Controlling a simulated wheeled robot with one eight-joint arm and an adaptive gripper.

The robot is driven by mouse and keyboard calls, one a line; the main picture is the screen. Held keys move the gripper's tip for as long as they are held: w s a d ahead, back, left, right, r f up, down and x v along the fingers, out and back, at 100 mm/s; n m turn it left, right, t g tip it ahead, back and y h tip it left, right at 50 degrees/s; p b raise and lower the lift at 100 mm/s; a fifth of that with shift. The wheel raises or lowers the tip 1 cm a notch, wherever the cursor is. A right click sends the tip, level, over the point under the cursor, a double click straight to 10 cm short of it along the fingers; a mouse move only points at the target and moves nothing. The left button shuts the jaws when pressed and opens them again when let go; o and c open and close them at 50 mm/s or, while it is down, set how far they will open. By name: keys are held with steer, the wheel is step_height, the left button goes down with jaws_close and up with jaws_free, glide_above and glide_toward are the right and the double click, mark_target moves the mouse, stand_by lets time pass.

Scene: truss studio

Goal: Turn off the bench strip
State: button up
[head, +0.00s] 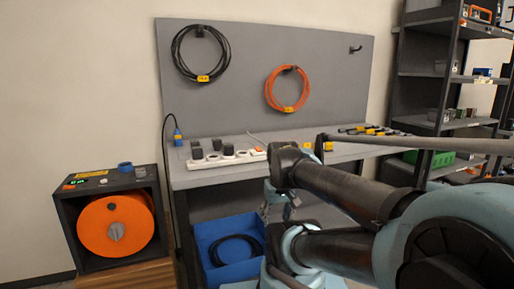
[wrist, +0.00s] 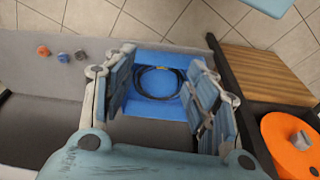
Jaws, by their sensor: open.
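The bench strip (head: 206,163) is a white power strip lying along the front left of the grey bench top in the head view. Dark plugs sit in it, and an orange-red switch (head: 259,149) is at its right end. Whether the switch is lit or pressed is too small to tell. My gripper (head: 279,204) hangs in front of the bench, lower than the strip and to its right, partly hidden by my arm. In the wrist view my gripper (wrist: 160,100) is open and empty, with fingers apart above a blue crate. The strip is not visible there.
The blue crate (head: 208,232) holding a coiled black cable stands below the bench. An orange reel (head: 115,226) in a dark box stands left. Tools (head: 365,130) lie on the bench's right, near shelves (head: 440,75). A pegboard (head: 250,45) with cable coils rises behind.

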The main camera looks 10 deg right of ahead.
steer(key=w+r+n, duration=0.1)
steer(key=r, duration=0.1)
steer(key=w+r+n, duration=0.1)
steer(key=w+r, duration=0.1)
steer(key=shift+w+a+r, duration=0.1)
steer(key=shift+r, duration=0.05)
steer(key=c, duration=0.9)
steer(key=w+r+n, duration=0.2)
steer(key=w+r, duration=0.1)
steer(key=r, duration=0.1)
steer(key=w+r+n, duration=0.2)
steer(key=w+r, duration=0.2)
steer(key=w+r+n, duration=0.2)
steer(key=w+r, duration=0.1)
steer(key=r, duration=0.1)
steer(key=shift+w+a, duration=0.15)
steer(key=shift+w, duration=0.1)
jaws_close()
steer(key=w+r+n, duration=0.5)
steer(key=w+r, duration=0.2)
steer(key=w, duration=0.2)
steer(key=w+r+n, duration=0.6)
steer(key=w, duration=0.4)
steer(key=shift+w+a+r+g, duration=0.15)
steer(key=shift+a+r+g, duration=0.1)
steer(key=shift+r+g, duration=0.15)
